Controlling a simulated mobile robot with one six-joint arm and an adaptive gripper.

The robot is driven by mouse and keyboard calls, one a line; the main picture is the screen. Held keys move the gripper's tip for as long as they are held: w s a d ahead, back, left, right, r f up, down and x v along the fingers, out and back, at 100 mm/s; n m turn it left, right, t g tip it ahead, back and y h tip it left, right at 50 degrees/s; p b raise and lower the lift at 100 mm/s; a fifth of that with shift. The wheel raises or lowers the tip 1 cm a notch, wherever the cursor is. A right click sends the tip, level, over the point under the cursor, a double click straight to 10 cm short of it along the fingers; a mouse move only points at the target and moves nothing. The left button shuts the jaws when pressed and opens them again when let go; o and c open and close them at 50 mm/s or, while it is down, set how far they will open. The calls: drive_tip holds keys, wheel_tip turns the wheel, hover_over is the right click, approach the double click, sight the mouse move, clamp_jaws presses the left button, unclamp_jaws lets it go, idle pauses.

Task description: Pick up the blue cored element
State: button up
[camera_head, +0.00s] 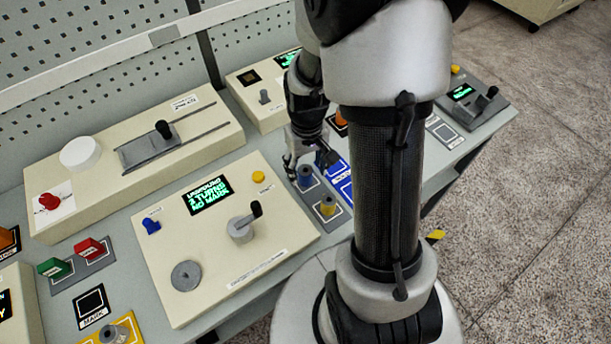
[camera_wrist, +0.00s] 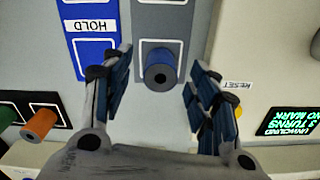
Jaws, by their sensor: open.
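The blue cored element (camera_head: 305,176) stands upright on a grey plate beside the cream console. In the wrist view the blue cored element (camera_wrist: 160,70) shows its dark round core and lies between my finger pads, nearer the fingertips' far side. My gripper (camera_head: 308,163) is above and around it, with the fingers apart. In the wrist view my gripper (camera_wrist: 158,75) is open, with a gap on each side of the element. I cannot tell how far the fingertips are above the plate.
A yellow cored element (camera_head: 328,206) stands on the same grey plate (camera_head: 338,217). A blue HOLD plate (camera_wrist: 92,35) lies left of the element in the wrist view. The cream console (camera_head: 225,240) with a crank and green display is close by. An orange piece (camera_wrist: 40,124) sits further left.

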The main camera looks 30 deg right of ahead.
sight(306, 171)
wheel_tip(306, 171, down, 3)
drive_tip(key=shift+w+f+b, duration=0.15)
drive_tip(key=shift+f+b, duration=0.05)
drive_tip(key=shift+b, duration=0.3)
drive_tip(key=shift+r, duration=0.1)
drive_tip(key=c, duration=1.2)
drive_tip(key=shift+o, duration=0.2)
